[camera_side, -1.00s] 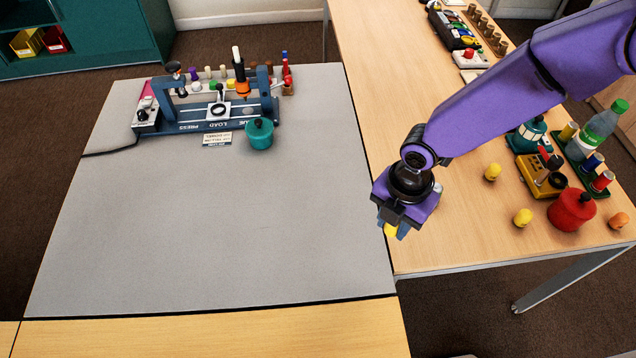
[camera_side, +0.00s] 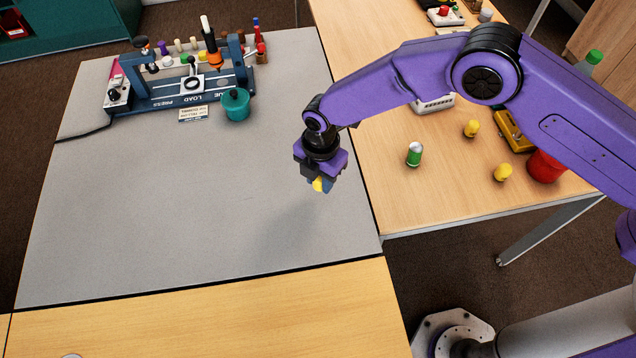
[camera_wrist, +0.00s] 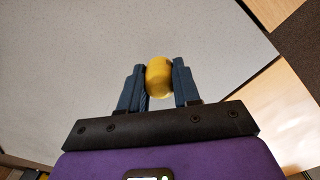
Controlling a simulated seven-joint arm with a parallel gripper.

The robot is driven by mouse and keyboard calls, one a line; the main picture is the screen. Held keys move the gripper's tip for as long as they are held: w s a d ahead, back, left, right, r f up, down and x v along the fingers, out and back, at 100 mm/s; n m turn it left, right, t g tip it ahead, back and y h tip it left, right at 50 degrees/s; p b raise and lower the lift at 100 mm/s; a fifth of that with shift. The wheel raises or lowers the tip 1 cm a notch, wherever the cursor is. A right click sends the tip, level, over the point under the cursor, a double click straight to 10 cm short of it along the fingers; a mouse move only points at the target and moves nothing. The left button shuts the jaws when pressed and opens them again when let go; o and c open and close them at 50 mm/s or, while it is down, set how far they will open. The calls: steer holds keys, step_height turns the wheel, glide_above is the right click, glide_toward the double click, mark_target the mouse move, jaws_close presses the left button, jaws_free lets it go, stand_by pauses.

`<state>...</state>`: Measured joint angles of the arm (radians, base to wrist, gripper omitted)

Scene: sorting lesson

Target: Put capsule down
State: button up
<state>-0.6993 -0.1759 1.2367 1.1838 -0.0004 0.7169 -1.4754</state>
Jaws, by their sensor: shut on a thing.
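A yellow capsule (camera_side: 318,185) is held between the fingers of my gripper (camera_side: 323,186), which is shut on it. It hangs above the right part of the grey mat (camera_side: 200,230); a soft shadow lies on the mat below and to the left. In the wrist view the yellow capsule (camera_wrist: 159,77) sits between the two blue fingertips of my gripper (camera_wrist: 160,82), with the bare mat (camera_wrist: 100,45) beyond it. The lower part of the capsule is partly hidden by the fingers in the side view.
A blue press (camera_side: 185,88) and a teal pot (camera_side: 236,104) stand at the mat's back. On the wooden table (camera_side: 450,200) to the right stand a green-and-white capsule (camera_side: 414,154), yellow capsules (camera_side: 471,129) and a red pot (camera_side: 545,166). The mat's middle and front are clear.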

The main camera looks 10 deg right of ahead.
mark_target(318, 186)
steer(key=shift+w+a+f, duration=0.2)
steer(key=shift+f, duration=1.65)
steer(key=shift+f, duration=0.15)
steer(key=o, duration=1)
step_height(318, 186, up, 11)
steer(key=shift+r, duration=0.7)
